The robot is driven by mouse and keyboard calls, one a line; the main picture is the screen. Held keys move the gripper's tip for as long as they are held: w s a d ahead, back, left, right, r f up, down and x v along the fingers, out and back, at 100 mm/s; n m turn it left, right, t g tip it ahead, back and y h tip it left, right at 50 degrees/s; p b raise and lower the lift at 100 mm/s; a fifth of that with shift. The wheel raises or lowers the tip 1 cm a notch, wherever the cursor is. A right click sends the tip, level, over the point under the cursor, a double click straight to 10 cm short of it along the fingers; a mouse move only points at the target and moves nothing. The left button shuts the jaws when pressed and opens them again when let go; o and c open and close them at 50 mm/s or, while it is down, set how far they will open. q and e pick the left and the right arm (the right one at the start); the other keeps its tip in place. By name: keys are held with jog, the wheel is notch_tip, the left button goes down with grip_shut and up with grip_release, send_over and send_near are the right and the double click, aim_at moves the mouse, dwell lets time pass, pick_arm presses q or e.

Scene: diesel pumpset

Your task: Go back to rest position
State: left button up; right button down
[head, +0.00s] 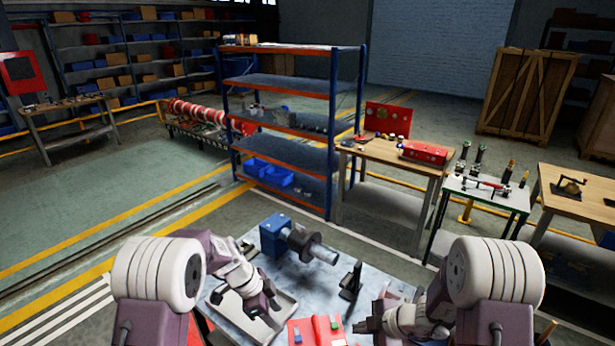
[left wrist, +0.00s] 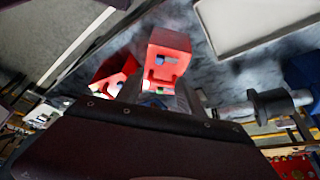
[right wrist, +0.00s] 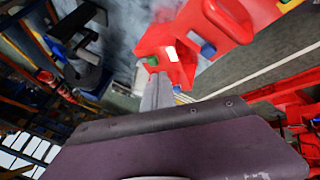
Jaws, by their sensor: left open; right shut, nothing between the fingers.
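My left gripper (head: 268,310) hangs over the grey tray (head: 228,318) on the workbench in the head view, open and holding nothing. My right gripper (head: 366,325) is to the right of the red fixture (head: 318,331), shut and empty. In the right wrist view the fingers (right wrist: 157,98) of the right gripper point toward the red fixture (right wrist: 168,55), which bears small green, white and blue pieces. The red fixture also shows in the left wrist view (left wrist: 170,48). Whether either gripper touches anything is not clear.
A blue pump block with a shaft and dark disc (head: 275,236) sits at the back of the bench (head: 325,285). A black stand (head: 351,281) is to its right. Beyond are a blue and orange shelf rack (head: 285,85), a wooden table (head: 390,157) and open floor at left.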

jog(key=s+a+r+n+g+b, duration=0.1)
jog(key=s+a+n+b, duration=0.25)
jog(key=n, duration=0.55)
jog(key=s+a+n+g+b, duration=0.15)
jog(key=s+n+b, duration=0.3)
jog(key=n, duration=0.55)
pick_arm(q)
jog(key=s+a+f+n+y, duration=0.2)
jog(key=s+a+n, duration=0.2)
jog(key=s+n, duration=0.4)
jog(key=s+a+f+n+y, duration=0.2)
jog(key=s+a+n, duration=0.3)
jog(key=s+n, duration=0.3)
jog(key=shift+s+f+t, duration=0.3)
jog(key=shift+s+f, duration=0.3)
jog(key=shift+s, duration=0.4)
pick_arm(e)
jog(key=s+d+f+n+h, duration=0.1)
jog(key=s+d+n, duration=0.1)
jog(key=n, duration=0.9)
jog(key=s+d+n+g+h, duration=0.1)
jog(key=s+d+n+h, duration=0.1)
jog(key=n, duration=1)
jog(key=s+d+f+n+h, duration=0.1)
jog(key=s+d+n, duration=0.3)
jog(key=n, duration=0.7)
jog(key=shift+d+f+h, duration=0.3)
jog(key=shift+d+h, duration=0.1)
jog(key=shift+h, duration=0.2)
